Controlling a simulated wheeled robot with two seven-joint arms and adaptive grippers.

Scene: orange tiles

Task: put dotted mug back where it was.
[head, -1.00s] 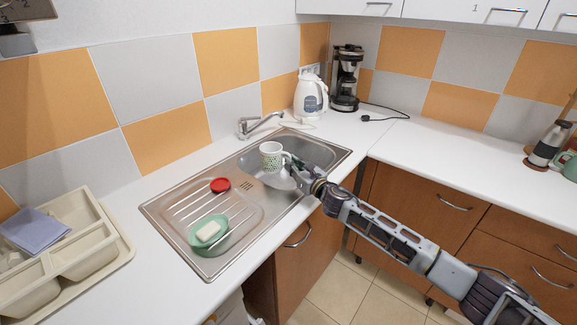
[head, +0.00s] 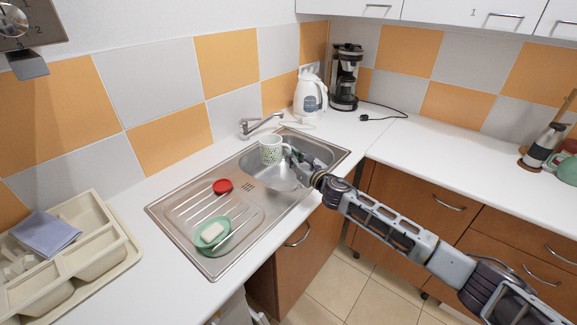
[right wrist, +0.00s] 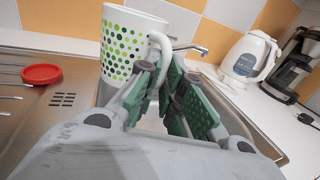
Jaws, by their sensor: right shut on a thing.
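The dotted mug (head: 270,150) is white with green dots and stands out over the sink bowl (head: 262,172) in the head view. In the right wrist view the mug (right wrist: 130,45) is upright, left of the fingers, with its handle between them. My right gripper (head: 293,156) is shut on the mug's handle; its green-padded fingers (right wrist: 163,88) show close up in the right wrist view. The mug's underside is hidden, so I cannot tell its height over the sink.
A red round item (head: 222,186) and a green dish with a white block (head: 212,235) lie on the drainboard. The faucet (head: 262,123) rises behind the sink. A kettle (head: 310,95) and coffee maker (head: 346,78) stand at the back corner. The right counter (head: 450,150) has free room.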

